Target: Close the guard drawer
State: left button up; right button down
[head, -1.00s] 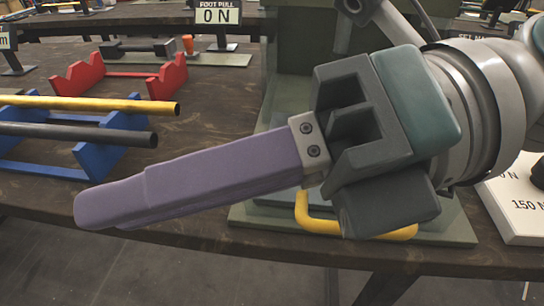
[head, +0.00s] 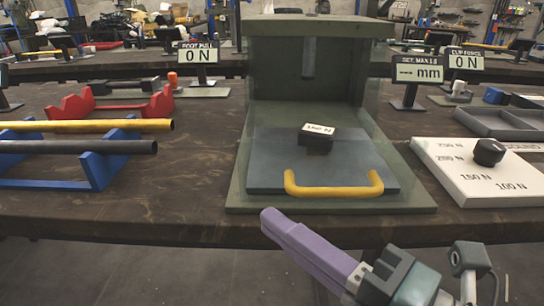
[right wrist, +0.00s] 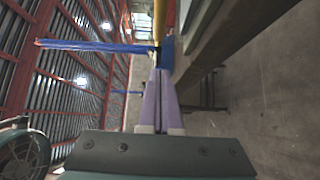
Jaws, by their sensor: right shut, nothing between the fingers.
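The guard drawer is a flat blue-grey plate (head: 270,165) with a yellow bar handle (head: 333,191) on its front edge. It lies on the base of a green press frame (head: 425,193), reaching forward from the tall back housing toward the front of the base. A dark block with a white force label (head: 318,138) stands on the plate. My right gripper (head: 268,220), with purple fingers, is shut and empty. It is in front of the table edge, below and left of the handle and apart from it. The purple fingers (right wrist: 157,90) also show together in the right wrist view. My left gripper is out of view.
Left of the press, a blue rack (head: 98,170) holds a yellow rod (head: 90,126) and a black rod (head: 80,147). A white dial panel (head: 450,170) lies to the right. Small readout signs stand behind. The table's front strip is clear.

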aim_at(245, 177)
jog(key=w, duration=0.1)
jog(key=w+a, duration=0.1)
jog(key=w, duration=0.3)
jog(key=shift+a+b, duration=0.3)
jog(key=shift+a, duration=0.1)
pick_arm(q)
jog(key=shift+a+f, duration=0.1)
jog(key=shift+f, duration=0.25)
pick_arm(e)
jog(key=shift+w, duration=0.35)
